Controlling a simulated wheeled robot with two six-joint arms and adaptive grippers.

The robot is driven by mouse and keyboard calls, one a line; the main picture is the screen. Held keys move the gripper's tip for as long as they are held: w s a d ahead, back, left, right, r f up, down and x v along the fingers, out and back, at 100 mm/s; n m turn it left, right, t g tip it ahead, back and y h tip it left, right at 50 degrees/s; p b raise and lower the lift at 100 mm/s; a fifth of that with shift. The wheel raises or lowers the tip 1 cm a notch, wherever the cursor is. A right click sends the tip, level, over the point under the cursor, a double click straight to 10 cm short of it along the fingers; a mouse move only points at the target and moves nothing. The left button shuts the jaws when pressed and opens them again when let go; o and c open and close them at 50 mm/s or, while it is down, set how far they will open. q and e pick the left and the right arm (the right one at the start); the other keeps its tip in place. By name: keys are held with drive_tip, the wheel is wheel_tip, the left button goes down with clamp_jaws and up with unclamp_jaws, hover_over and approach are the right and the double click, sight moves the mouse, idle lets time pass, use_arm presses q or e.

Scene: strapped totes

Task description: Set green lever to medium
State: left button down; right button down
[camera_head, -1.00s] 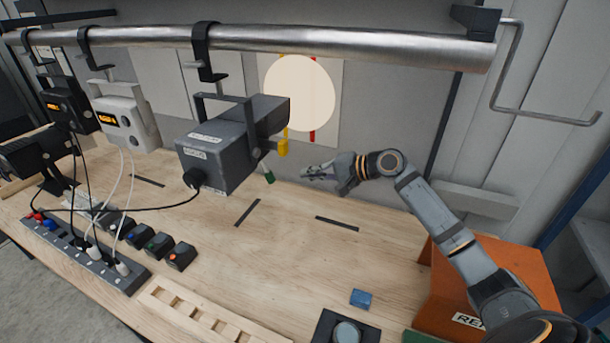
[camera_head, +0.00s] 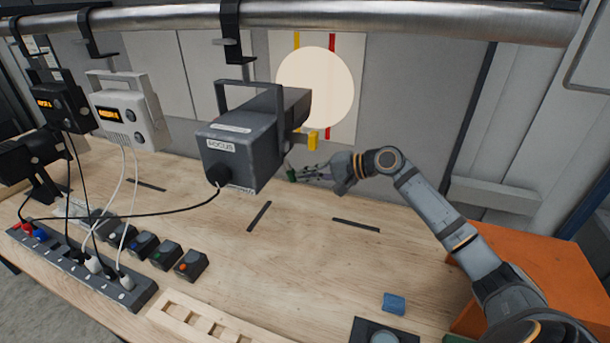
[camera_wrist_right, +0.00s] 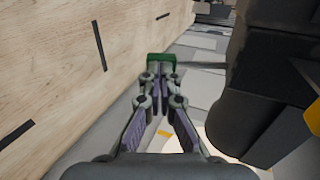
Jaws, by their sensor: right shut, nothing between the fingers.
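The grey spotlight labelled FOCUS (camera_head: 240,150) hangs from the rail. A green-tipped lever (camera_head: 291,175) sticks out below its front end, and a yellow-tipped lever (camera_head: 312,141) sits higher on its side. My right gripper (camera_head: 303,174) is shut and empty, with its fingertips right beside the green tip. In the right wrist view the green tip (camera_wrist_right: 160,60) lies just beyond the closed fingertips (camera_wrist_right: 161,76), touching or nearly so, on the end of a thin rod. Any lever setting marks cannot be read. My left gripper is not in view.
A metal rail (camera_head: 400,20) runs overhead with other lamps (camera_head: 128,112) at left. A lit disc (camera_head: 315,88) shows on the striped board behind. Several small button boxes (camera_head: 190,264), a power strip (camera_head: 85,265) and an orange box (camera_head: 520,270) stand on the wooden bench.

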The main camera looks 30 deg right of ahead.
drive_tip(key=w+a+f+t+y+b, duration=0.2)
drive_tip(key=w+a+t+b, duration=0.1)
drive_tip(key=b, duration=0.7)
drive_tip(key=shift+w+a+f+y, duration=0.3)
drive_tip(key=shift+w+f+y, duration=0.1)
drive_tip(key=shift+w, duration=0.2)
